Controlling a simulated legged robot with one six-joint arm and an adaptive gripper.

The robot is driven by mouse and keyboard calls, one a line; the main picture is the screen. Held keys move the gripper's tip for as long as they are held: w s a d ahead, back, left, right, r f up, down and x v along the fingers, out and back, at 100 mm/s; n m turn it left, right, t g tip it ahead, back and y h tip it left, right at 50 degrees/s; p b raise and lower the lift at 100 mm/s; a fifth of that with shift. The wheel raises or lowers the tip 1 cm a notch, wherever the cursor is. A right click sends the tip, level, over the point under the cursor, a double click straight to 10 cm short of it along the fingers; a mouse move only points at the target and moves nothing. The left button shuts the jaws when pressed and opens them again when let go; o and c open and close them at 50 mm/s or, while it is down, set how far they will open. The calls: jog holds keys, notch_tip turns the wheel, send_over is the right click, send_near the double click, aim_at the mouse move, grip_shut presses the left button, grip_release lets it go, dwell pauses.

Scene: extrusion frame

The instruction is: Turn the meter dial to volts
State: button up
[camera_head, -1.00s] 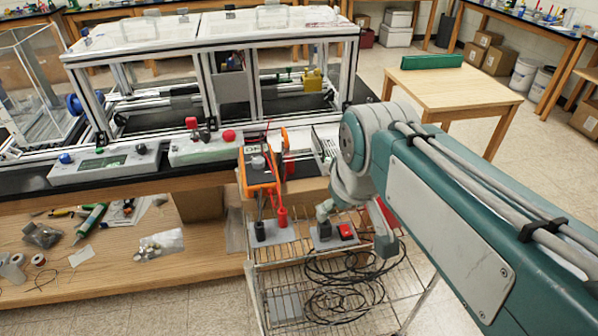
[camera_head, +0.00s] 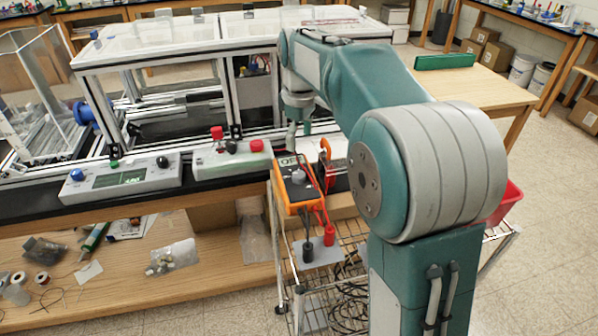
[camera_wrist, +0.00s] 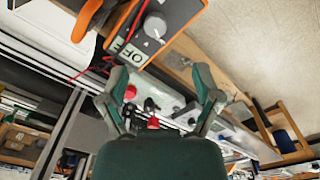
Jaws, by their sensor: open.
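The orange meter (camera_head: 291,197) stands on the wire cart beside the bench, with a grey round dial (camera_head: 298,177) on its dark face. In the wrist view the dial (camera_wrist: 155,26) is at the top, next to a white OFF label (camera_wrist: 125,46). I cannot tell the dial's exact setting. My gripper (camera_wrist: 160,76) is open and empty, its two fingers spread below the meter in that view and apart from the dial. In the head view my wrist hangs above and behind the meter; the fingers are mostly hidden.
Red and black leads (camera_head: 329,236) run down from the meter to a grey plate. A grey control box with a red button (camera_head: 256,146) and a display box (camera_head: 122,181) stand left of the meter. A framed enclosure rises behind.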

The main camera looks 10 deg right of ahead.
jog(key=w, duration=0.1)
send_over(298, 174)
jog(key=f, duration=0.5)
jog(key=shift+d, duration=0.4)
jog(key=f, duration=0.4)
jog(key=a+f, duration=0.1)
jog(key=f, duration=0.1)
jog(key=shift+f, duration=0.25)
jog(key=shift+d, duration=0.35)
jog(key=c, duration=1)
jog(key=shift+a+f, duration=0.1)
jog(key=shift+a, duration=0.1)
grip_shut()
